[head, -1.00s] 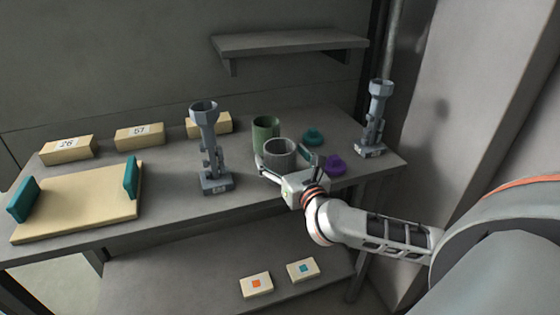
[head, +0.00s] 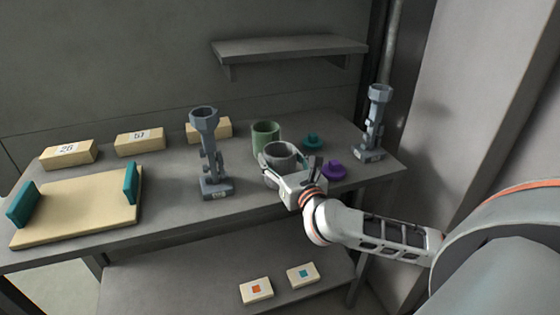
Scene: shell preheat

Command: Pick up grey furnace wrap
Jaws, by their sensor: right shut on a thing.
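The grey furnace wrap (head: 280,153) is a short, open-topped grey cylinder on the table, upright, near the middle right. My right gripper (head: 283,164) reaches in from the right and is shut on the wrap, with a finger at each side. The wrap's lower part is hidden behind the gripper, so I cannot tell whether it touches the table. My left gripper is not in view.
A green cylinder (head: 265,136) stands just behind the wrap. A teal piece (head: 312,139) and a purple piece (head: 334,170) lie to its right. Grey stands rise at left (head: 206,150) and right (head: 374,122). A tan board (head: 80,207) lies at left.

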